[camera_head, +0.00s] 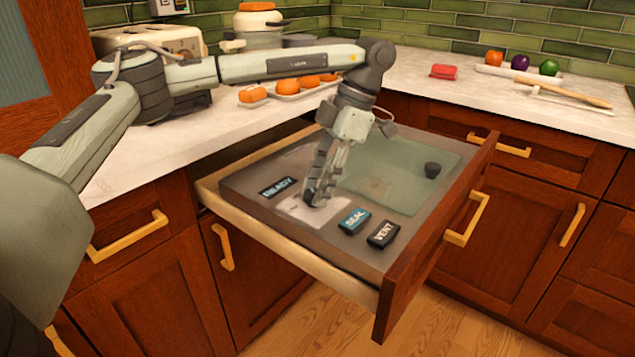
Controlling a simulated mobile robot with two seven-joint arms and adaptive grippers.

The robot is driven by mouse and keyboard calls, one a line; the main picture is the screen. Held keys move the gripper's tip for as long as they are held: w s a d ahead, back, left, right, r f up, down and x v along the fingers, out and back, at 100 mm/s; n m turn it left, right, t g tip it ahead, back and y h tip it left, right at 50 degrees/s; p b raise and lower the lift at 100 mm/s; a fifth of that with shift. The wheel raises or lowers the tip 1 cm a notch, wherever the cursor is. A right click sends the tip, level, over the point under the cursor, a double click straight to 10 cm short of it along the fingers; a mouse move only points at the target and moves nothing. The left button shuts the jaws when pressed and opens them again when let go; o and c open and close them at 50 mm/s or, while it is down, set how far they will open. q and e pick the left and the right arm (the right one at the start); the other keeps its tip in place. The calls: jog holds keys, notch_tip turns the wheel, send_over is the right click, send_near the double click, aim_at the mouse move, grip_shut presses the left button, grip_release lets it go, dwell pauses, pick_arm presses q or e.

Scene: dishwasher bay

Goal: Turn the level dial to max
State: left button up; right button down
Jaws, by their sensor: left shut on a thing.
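The drawer (352,290) is pulled open and holds a grey-brown panel with a READY display (278,187), a blue SEAL button (354,220) and a black VENT button (383,234). My left gripper (313,195) points down onto the pale plate (330,214) between the display and the buttons. Its fingers are shut on the level dial, which they almost wholly hide, so I cannot read its setting. A glass lid (408,195) with a dark knob (432,170) covers the far right of the panel. My right gripper is not in view.
On the back left counter stand a toaster (150,42), a pot (258,30) and trays with several orange foods (288,85). Floor in front is clear.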

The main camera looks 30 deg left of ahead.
pick_arm(q)
jog(key=shift+s+d+m+t+y, duration=0.1)
jog(key=shift+m+t+y, duration=0.2)
jog(key=shift+m, duration=0.8)
jog(key=shift+s+d+m+t+y, duration=0.15)
jog(key=shift+m+t, duration=0.25)
jog(key=shift+m, duration=0.7)
jog(key=shift+w+a, duration=0.1)
jog(key=o, duration=1.2)
jog(key=shift+c, duration=0.2)
jog(key=shift+y, duration=0.25)
jog(key=v, duration=1.2)
jog(key=shift+a, duration=0.1)
